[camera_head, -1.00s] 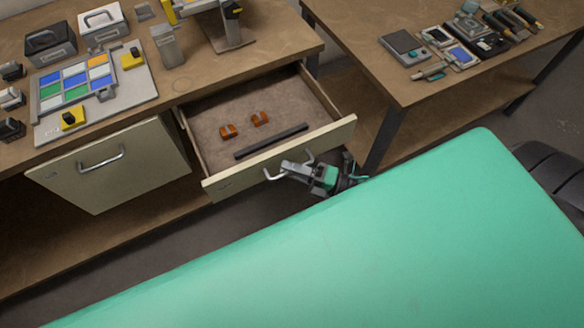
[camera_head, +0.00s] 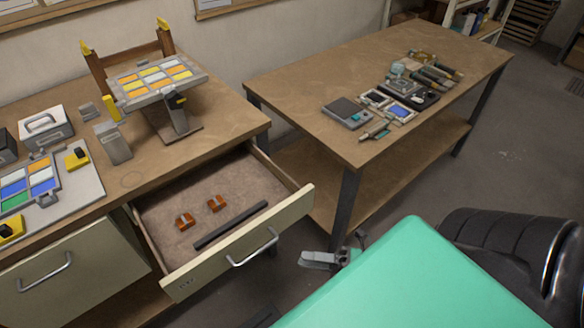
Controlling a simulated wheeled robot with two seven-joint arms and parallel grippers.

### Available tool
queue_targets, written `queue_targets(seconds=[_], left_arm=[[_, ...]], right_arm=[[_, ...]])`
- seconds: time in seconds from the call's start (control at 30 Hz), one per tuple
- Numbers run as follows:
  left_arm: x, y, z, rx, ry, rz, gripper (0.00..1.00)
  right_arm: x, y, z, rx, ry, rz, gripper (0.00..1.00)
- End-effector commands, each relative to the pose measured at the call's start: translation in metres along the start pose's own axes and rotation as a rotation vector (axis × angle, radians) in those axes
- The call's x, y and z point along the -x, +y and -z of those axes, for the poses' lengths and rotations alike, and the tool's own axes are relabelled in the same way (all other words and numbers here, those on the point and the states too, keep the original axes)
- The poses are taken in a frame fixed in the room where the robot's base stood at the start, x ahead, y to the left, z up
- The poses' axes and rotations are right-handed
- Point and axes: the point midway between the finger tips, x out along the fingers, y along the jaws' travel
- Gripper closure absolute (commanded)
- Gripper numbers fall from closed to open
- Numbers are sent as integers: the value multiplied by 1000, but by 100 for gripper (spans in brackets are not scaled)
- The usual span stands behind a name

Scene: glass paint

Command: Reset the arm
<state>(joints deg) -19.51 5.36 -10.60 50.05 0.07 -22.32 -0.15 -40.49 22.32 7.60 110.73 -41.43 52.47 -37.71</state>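My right gripper (camera_head: 312,260) is in the head view, just right of the open drawer's front and apart from its handle (camera_head: 252,249). It is empty. Its grey fingers are small and seen from the side, so I cannot tell whether they are open or shut. The rest of this arm is mostly hidden behind my green body panel. My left gripper is not in view. The drawer (camera_head: 164,207) is pulled out and holds two small orange-brown pieces (camera_head: 201,211) and a dark bar (camera_head: 231,225).
The left workbench (camera_head: 215,110) carries a tilted stand with a coloured panel (camera_head: 157,80), a second coloured panel (camera_head: 38,182) and grey boxes. The right table (camera_head: 300,75) carries several tools and devices. Bare floor (camera_head: 500,170) shows to the right.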

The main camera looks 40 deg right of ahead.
Motion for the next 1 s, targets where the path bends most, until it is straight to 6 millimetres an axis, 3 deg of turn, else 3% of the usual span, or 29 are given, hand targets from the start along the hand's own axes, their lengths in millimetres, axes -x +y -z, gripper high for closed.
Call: queue_targets(seconds=[0.2,0.77,0.87,0.97,1.0], left_arm=[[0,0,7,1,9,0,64],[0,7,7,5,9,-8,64],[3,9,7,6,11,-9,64],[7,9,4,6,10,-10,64],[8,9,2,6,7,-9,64]], right_arm=[[10,0,0,1,0,-1,68],[10,-3,-2,-12,-11,4,68],[13,-23,-10,-80,-75,33,68],[22,-65,-25,-225,-210,90,68],[28,-88,-30,-301,-277,119,68]])
